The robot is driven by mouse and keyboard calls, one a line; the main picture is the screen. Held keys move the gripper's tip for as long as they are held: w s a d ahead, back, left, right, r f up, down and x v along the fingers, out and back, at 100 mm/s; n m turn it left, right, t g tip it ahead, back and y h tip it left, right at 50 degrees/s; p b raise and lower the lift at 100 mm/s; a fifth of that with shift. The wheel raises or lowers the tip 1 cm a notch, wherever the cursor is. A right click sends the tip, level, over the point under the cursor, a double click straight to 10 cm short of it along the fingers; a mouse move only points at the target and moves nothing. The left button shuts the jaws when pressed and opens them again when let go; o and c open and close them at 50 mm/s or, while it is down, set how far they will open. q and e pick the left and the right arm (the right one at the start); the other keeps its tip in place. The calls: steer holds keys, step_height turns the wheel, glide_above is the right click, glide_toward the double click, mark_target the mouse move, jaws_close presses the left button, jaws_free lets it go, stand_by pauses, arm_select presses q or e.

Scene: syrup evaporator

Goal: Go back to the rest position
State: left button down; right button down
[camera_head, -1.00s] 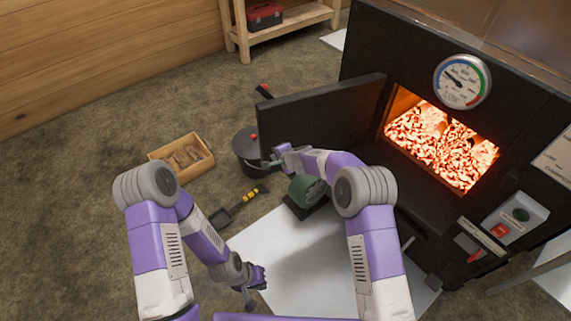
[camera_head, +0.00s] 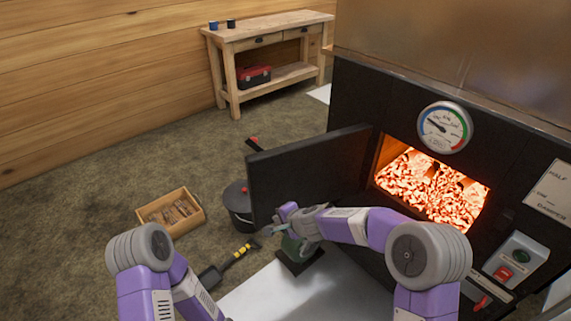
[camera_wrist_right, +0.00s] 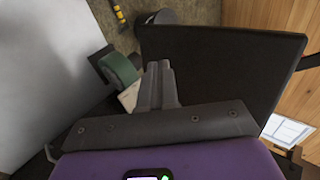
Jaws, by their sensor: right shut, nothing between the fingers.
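My right gripper (camera_head: 287,217) is in front of the lower edge of the open black firebox door (camera_head: 305,170). In the right wrist view its two grey fingers (camera_wrist_right: 157,85) are together with nothing between them, and the door panel (camera_wrist_right: 215,65) fills the area just beyond and to the right. I cannot tell whether the fingers touch the door. My left arm (camera_head: 160,270) shows at the lower left, and its gripper is out of the picture.
The firebox opening (camera_head: 430,185) glows under a round gauge (camera_head: 444,127). A workbench (camera_head: 270,30) stands behind.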

steer(key=s+d+f+n+g+h+p, duration=0.2)
steer(key=s+d+f+n+g+p, duration=0.1)
steer(key=s+d+f, duration=0.85)
steer(key=s+d+f+n+g+p, duration=0.1)
steer(key=s+f+n+g, duration=0.1)
steer(key=s, duration=0.8)
steer(key=s+d+f+n+g+p, duration=0.1)
steer(key=s+f, duration=0.3)
steer(key=s, duration=0.6)
steer(key=shift+f+n+g+p, duration=0.3)
steer(key=shift+f+n+g, duration=0.1)
steer(key=shift+n, duration=0.5)
